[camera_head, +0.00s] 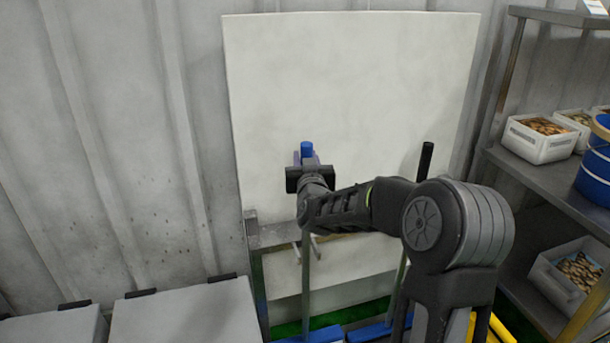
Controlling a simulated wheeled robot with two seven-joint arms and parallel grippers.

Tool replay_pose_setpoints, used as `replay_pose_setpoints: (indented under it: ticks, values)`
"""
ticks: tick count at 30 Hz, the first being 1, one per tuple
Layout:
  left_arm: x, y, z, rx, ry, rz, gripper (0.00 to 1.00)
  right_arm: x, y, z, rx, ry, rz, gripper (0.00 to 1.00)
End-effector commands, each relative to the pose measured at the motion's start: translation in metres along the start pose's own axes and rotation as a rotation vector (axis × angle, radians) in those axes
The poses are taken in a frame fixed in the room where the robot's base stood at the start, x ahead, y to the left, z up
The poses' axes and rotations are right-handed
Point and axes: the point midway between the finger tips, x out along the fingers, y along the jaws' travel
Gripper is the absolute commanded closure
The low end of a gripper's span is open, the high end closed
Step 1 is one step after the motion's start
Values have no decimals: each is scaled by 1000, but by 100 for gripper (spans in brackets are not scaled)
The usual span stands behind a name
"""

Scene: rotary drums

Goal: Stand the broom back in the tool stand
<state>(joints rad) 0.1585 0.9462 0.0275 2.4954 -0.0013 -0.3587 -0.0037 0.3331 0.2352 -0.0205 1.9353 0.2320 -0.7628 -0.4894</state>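A long tool with a blue handle top (307,149) and a thin grey-green pole (305,270) stands upright in front of a white panel; it appears to be the broom. My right gripper (307,163) is at its blue top, with a finger on either side. The gripper body hides part of the handle, and I cannot tell whether the fingers press on it. The tool stand (270,236) is a grey metal frame with pale prongs beside the pole. Whether the pole sits between the prongs is unclear. My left gripper is not in view.
A second tool with a black handle (426,160) stands to the right, partly behind my arm. Blue and yellow tool heads show at the bottom. A metal shelf (532,170) with crates and a blue bucket (594,178) is at right. Grey lidded boxes (185,312) are at lower left.

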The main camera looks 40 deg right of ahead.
Motion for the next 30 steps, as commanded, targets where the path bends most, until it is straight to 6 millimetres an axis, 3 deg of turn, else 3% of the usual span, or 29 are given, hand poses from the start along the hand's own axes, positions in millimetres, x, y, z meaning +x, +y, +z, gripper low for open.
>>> replay_pose_setpoints:
  ticks: [5, 15, 28, 29, 30]
  values:
    - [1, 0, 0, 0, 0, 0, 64, 0, 0, 2, -1, 4, 0, 100]
    - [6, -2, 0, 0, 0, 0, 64, 4, 0, 45, 1, 5, 1, 100]
    - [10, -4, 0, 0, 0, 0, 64, 6, -1, 50, 1, 6, 0, 100]
    - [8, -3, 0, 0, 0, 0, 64, 5, -1, 51, 0, 1, 0, 69]
    - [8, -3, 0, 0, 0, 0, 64, 5, -1, 51, 0, 0, 0, 66]
